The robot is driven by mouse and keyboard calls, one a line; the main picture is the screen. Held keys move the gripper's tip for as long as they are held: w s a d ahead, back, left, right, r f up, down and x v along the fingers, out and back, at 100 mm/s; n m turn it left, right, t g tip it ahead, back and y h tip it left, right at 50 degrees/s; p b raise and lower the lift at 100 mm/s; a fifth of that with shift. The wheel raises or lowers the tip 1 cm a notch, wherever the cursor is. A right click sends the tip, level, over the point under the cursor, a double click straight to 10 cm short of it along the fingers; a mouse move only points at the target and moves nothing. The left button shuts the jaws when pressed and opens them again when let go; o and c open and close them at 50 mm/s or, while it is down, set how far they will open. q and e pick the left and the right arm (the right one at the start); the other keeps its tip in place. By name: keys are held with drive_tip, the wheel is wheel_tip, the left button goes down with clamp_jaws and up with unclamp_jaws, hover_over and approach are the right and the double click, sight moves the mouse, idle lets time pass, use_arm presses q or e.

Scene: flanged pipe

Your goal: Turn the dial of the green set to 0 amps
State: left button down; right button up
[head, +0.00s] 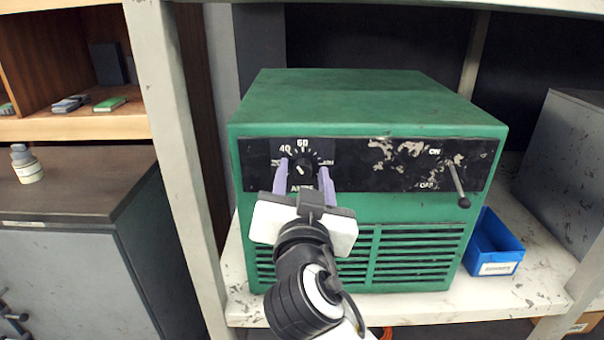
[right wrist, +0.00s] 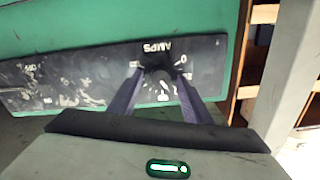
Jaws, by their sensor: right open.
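The green set (head: 370,100) stands on a pale shelf with its black front panel facing me. Its dial (head: 302,170), a dark knob with a small white mark, is at the panel's left, with 40 and 60 printed around its upper side and AMPS below. My right gripper (head: 303,166) is open, with one purple finger on each side of the dial. In the right wrist view the dial (right wrist: 160,78) appears upside down between the fingers; I cannot tell whether they touch it. The white mark points roughly up, but its exact reading is too small to tell. My left gripper is out of view.
A switch lever (head: 457,184) sticks out between ON and OFF at the panel's right. A blue bin (head: 492,245) stands right of the set. A pale upright post (head: 178,150) is close on the left. A dark-topped cabinet (head: 75,195) stands beyond it.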

drive_tip(key=c, duration=1)
drive_tip(key=shift+n+p, duration=0.3)
drive_tip(key=shift+n, duration=0.1)
drive_tip(key=shift+c, duration=0.2)
drive_tip(key=n+p, duration=0.1)
drive_tip(key=n, duration=0.2)
drive_tip(key=shift+r+p, duration=0.1)
drive_tip(key=shift+p, duration=0.25)
drive_tip(key=n+p, duration=0.3)
drive_tip(key=n, duration=0.2)
drive_tip(key=shift+a, duration=0.15)
drive_tip(key=n+p, duration=0.1)
drive_tip(key=n, duration=0.7)
drive_tip(key=shift+a+f+n, duration=0.1)
drive_tip(key=shift+f+n, duration=0.1)
drive_tip(key=shift+n, duration=0.2)
drive_tip(key=o, duration=1)
